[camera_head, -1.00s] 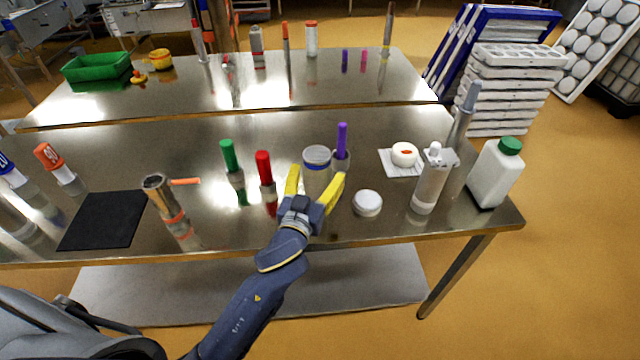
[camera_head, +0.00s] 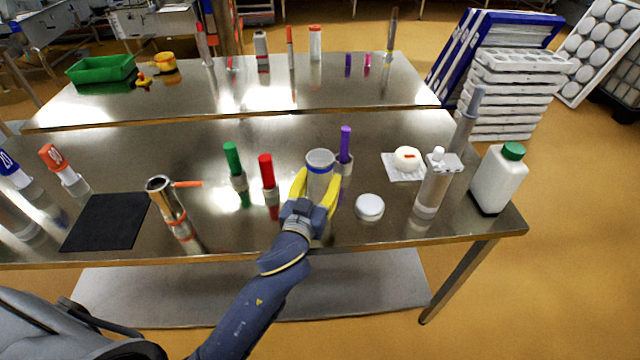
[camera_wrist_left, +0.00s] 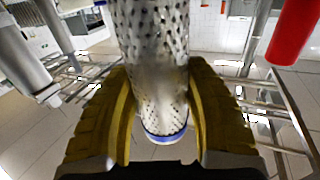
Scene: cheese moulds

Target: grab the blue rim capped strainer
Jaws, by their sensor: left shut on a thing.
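The blue-rimmed strainer (camera_head: 320,170) is a perforated metal cylinder with a blue band near its top and a pale cap. It stands on the front steel table, near the front middle. My left gripper (camera_head: 314,188) has its yellow fingers shut on both sides of it. In the left wrist view, the strainer (camera_wrist_left: 158,60) runs between the two yellow fingers (camera_wrist_left: 160,110), with its blue band at the lower end of the picture. My right gripper is not in view.
A purple marker (camera_head: 346,146) in a holder stands close behind the strainer on the right. Red (camera_head: 267,172) and green (camera_head: 233,160) ones stand to the left. A white round lid (camera_head: 369,207) lies at right. A white bottle (camera_head: 498,180) stands near the right edge.

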